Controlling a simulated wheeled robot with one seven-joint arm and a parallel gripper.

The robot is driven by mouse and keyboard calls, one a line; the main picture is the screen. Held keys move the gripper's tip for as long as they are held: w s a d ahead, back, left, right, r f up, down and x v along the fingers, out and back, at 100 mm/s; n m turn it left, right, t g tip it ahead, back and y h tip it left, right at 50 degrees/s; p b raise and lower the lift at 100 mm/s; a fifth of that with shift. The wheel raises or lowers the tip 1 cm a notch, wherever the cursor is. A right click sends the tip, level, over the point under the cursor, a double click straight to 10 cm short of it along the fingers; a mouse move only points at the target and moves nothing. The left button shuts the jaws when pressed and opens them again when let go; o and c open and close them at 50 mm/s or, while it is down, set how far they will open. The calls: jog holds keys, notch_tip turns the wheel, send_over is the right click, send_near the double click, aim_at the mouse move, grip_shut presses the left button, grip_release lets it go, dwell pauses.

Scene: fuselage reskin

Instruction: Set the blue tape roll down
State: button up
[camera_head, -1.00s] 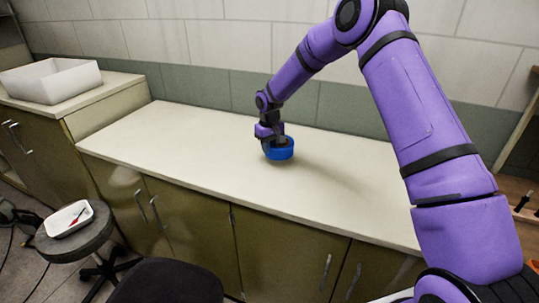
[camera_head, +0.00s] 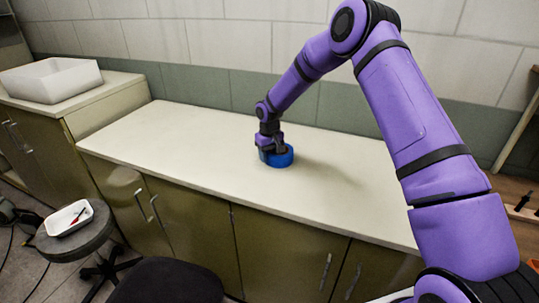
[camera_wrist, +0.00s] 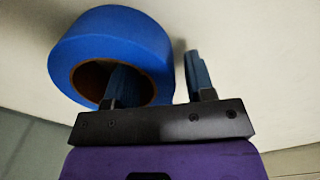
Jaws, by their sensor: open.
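The blue tape roll (camera_head: 281,158) is on the white counter top (camera_head: 200,150), near its middle, at the end of my arm. In the wrist view the blue tape roll (camera_wrist: 110,38) shows its wide outer band and brown core. My gripper (camera_head: 270,146) is low over the counter at the roll. In the wrist view my gripper (camera_wrist: 160,75) is open, with one finger inside the roll's hole and the other outside its wall. A gap shows between the outer finger and the roll. Whether the inner finger touches the core is hidden.
The counter around the roll is clear. A white bin (camera_head: 52,80) stands on a side cabinet at the left. A dark seat (camera_head: 168,282) is in front of the counter.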

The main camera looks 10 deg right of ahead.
jog(key=s+d+r, duration=0.1)
jog(key=s+r, duration=0.2)
jog(key=r, duration=0.6)
jog(key=s+d+r+t, duration=0.1)
jog(key=s+r, duration=0.2)
jog(key=r, duration=0.5)
jog(key=s+d+r, duration=0.1)
jog(key=s+r, duration=0.2)
jog(key=r, duration=0.6)
jog(key=s+d+r+m+t+h, duration=0.1)
jog(key=s+d+r+t, duration=0.15)
jog(key=s+r, duration=0.85)
jog(key=s+d+m+t, duration=0.1)
jog(key=s+d, duration=0.1)
jog(key=s, duration=1.2)
jog(key=s+d+m+y, duration=0.1)
jog(key=s+d, duration=0.1)
jog(key=s, duration=1.2)
jog(key=shift+d+r+m+t, duration=0.15)
jog(key=shift+d+m+t, duration=0.1)
jog(key=shift+m+t, duration=0.1)
jog(key=shift+a, duration=0.15)
